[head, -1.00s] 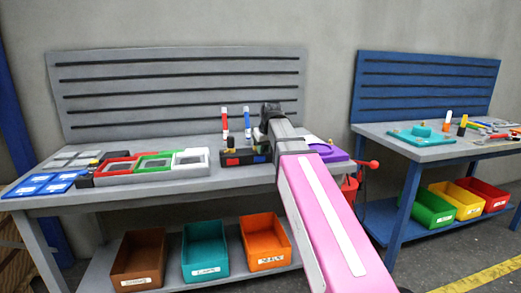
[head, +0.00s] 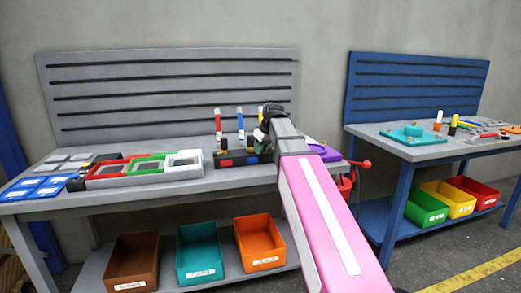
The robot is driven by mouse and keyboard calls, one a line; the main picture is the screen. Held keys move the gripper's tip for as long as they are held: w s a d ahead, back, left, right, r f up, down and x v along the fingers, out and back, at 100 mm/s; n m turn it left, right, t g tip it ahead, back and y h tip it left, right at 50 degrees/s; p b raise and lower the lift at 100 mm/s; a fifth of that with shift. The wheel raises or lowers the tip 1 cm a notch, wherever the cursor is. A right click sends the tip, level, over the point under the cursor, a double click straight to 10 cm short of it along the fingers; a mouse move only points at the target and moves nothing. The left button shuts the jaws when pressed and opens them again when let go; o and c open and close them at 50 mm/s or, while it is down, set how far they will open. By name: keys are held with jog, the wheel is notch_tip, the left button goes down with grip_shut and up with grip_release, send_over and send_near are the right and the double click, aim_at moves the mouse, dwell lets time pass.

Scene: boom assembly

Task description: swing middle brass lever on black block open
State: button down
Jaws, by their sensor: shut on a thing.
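The black block (head: 232,160) sits on the grey workbench, with red and blue patches on its front. Its right end is hidden by my gripper. Small brass parts on its top are too small to tell apart. My gripper (head: 262,138) is at the block's right part, seen from behind my pink arm. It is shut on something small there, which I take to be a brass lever. The jaws and most of the held part are hidden, so I cannot tell the lever's angle.
Red-and-white (head: 218,124) and blue-and-white (head: 240,124) upright pieces stand at the block, with another red-topped one beside my gripper. Coloured frames (head: 145,166) lie to the left. A purple piece (head: 323,152) and a red-knobbed handle (head: 366,164) are to the right.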

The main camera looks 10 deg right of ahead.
dwell(0.4)
jog(key=c, duration=1)
grip_release()
